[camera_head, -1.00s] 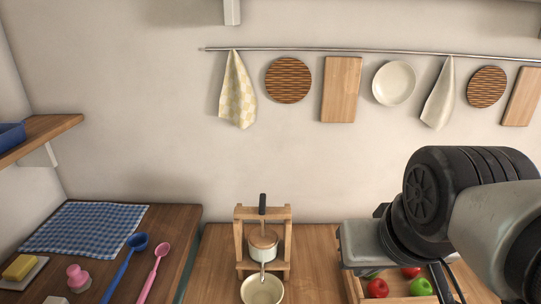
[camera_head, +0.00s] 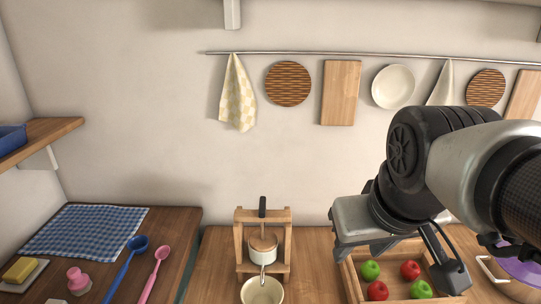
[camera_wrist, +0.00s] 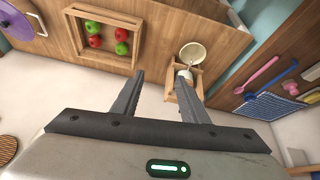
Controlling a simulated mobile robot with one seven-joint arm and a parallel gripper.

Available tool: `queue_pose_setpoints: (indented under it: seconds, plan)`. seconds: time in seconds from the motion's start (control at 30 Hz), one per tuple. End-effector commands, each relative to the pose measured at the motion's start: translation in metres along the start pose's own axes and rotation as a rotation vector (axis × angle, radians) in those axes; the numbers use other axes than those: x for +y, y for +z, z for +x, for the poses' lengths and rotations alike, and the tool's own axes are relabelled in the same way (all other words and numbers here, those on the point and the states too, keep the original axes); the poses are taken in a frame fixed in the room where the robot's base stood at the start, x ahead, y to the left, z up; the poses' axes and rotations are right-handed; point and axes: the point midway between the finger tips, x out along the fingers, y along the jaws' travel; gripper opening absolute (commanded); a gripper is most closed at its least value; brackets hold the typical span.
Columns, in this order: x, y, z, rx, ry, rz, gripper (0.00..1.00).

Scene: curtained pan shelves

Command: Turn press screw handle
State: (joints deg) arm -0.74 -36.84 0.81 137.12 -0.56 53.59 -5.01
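The wooden press (camera_head: 285,227) stands on the counter against the wall, in the lower middle of the head view. Its dark screw handle (camera_head: 262,205) sticks up above the top beam. A pale pot-like part (camera_head: 262,252) with a wooden disc is inside the frame, and a cream bowl (camera_head: 262,291) is in front. My gripper (camera_wrist: 160,76) is open and empty, to the right of the press and apart from it. In the wrist view the press (camera_wrist: 171,98) is partly hidden behind one finger, and I cannot make out the handle there.
A wooden crate (camera_head: 350,284) with red and green apples is below my gripper, right of the press. A purple lid (camera_head: 522,270) lies far right. A blue ladle (camera_head: 125,265), a pink spoon (camera_head: 155,272) and a checked cloth (camera_head: 85,231) are on the left counter. Boards hang above.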

Motion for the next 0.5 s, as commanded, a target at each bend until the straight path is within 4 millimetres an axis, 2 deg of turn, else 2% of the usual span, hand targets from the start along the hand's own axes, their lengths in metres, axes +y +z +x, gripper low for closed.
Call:
queue_pose_setpoints:
  seconds: [0.03, 0.13, 0.27, 0.37, 0.5]
  plan:
    - [-0.002, -0.022, -0.004, -0.025, -0.002, -0.066, 0.49]
    - [-0.009, -0.070, -0.004, -0.077, -0.011, -0.242, 0.66]
    - [-0.025, -0.130, 0.008, -0.144, -0.042, -0.481, 0.88]
    - [-0.041, -0.173, 0.026, -0.191, -0.078, -0.662, 0.89]
    - [-0.068, -0.223, 0.065, -0.247, -0.147, -0.904, 0.89]
